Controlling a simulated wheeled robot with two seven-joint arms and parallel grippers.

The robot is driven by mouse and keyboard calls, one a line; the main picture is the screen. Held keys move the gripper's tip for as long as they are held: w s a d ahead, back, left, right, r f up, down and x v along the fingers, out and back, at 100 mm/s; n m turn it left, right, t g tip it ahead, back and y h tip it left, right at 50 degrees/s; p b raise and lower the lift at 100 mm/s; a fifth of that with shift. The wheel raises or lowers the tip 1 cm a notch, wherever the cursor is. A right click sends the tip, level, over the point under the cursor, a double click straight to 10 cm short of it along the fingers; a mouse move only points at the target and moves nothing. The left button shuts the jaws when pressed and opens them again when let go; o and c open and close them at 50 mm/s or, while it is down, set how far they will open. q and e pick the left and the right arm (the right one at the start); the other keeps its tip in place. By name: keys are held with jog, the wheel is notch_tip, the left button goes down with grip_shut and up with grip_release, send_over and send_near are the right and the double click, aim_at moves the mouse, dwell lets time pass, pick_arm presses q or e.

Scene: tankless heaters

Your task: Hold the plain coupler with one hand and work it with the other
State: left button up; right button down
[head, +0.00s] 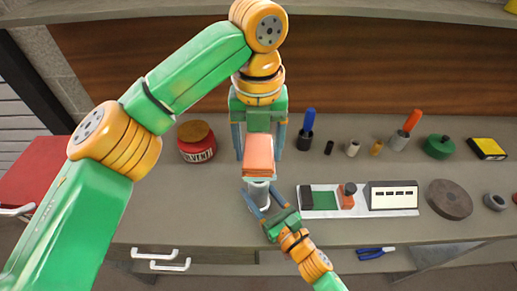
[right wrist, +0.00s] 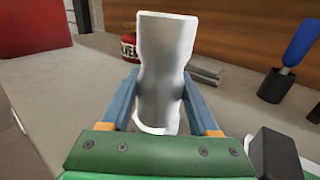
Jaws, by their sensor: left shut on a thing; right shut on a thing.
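The plain coupler (head: 258,186) is a pale grey-white tube, seen just above the counter's front part in the head view. It stands upright and large in the right wrist view (right wrist: 165,65), with a narrower waist. My right gripper (head: 259,195) is shut on it, one blue finger on each side. My left gripper (head: 259,152) points down from above and is shut on a salmon-coloured block or pad (head: 258,160). In the head view this pad overlaps the coupler's upper end; I cannot tell whether they touch. The pad does not show in the right wrist view.
A white tray (head: 405,212) with several parts lies right of the coupler. A red solvent jar (head: 197,148) stands at left. The counter's left front is clear.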

jog(key=shift+c, duration=0.3)
grip_release()
jog(key=shift+s, duration=0.1)
jog(key=v, duration=1.2)
